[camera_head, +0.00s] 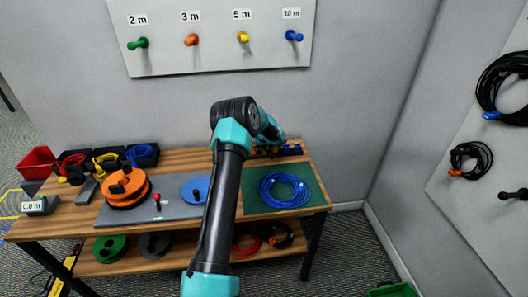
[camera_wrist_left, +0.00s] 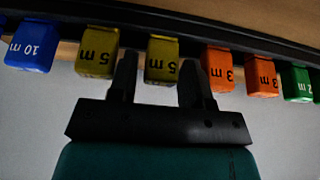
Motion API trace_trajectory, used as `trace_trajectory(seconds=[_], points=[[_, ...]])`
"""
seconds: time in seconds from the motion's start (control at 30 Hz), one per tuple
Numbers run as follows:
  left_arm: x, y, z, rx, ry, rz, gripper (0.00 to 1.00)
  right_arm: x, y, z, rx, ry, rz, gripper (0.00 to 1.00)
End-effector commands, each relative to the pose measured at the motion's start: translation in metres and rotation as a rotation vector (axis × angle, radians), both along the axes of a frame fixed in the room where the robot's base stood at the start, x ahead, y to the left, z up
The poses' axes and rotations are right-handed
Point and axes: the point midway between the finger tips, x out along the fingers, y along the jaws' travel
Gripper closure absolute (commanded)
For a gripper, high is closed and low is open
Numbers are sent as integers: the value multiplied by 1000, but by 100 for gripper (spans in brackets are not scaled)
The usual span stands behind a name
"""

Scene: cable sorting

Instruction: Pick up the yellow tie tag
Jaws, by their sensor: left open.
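Two yellow tie tags marked 5 m hang from a dark rail in the left wrist view. One yellow tag (camera_wrist_left: 161,60) lies between the fingers of my left gripper (camera_wrist_left: 158,68), which is open, with a gap on either side of the tag. The other yellow tag (camera_wrist_left: 97,52) hangs just left of the left finger. In the head view my arm reaches to the tag rack (camera_head: 290,150) at the back of the bench and hides part of it; the gripper's fingers are hidden there. My right gripper is not in view.
Orange 3 m tags (camera_wrist_left: 217,68) hang close to the right finger, with green tags (camera_wrist_left: 297,84) beyond. A blue 10 m tag (camera_wrist_left: 32,47) is at the left. On the bench are a coiled blue cable (camera_head: 284,190), an orange reel (camera_head: 124,187) and coloured bins (camera_head: 36,160).

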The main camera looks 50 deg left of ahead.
Motion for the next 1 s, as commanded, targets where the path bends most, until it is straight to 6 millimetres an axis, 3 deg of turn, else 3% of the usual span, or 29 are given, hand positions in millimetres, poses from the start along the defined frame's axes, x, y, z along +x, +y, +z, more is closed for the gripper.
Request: trace_trajectory(seconds=[0.07,0.4,0.77,1.0], points=[[0,0,0,0,0,0,57,0,0,0,0,0,0,57],[0,0,0,0,0,0,90,0,0,0,0,0,0,57],[0,0,4,1,-1,0,91,0,0,0,0,0,0,57],[0,0,25,1,-2,0,91,0,0,0,0,0,0,57]])
